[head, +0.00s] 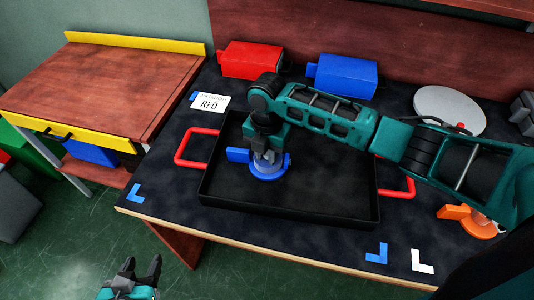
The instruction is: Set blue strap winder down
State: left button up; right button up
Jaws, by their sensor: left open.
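The blue strap winder (267,168) is in the black tray (340,207), left of its middle. Its blue handle points left, and a pale hub shows in its middle. My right gripper (268,155) points down from above it, with its fingers at the hub, shut on the winder. The arm hides part of the winder's top and the tray's back. Whether the winder touches the tray floor is hard to tell. My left gripper (141,272) is open and empty at the bottom left, over the floor and away from the table.
A red box (250,60) and a blue box (345,76) stand at the back. A "RED" card (210,102) lies left of them. A grey disc (450,108) and an orange winder (466,219) are at the right. The tray's right half is clear.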

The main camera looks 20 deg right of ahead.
aim_at(267, 155)
jog(key=o, duration=0.5)
notch_tip(267, 155, up, 12)
jog(key=shift+p, duration=0.85)
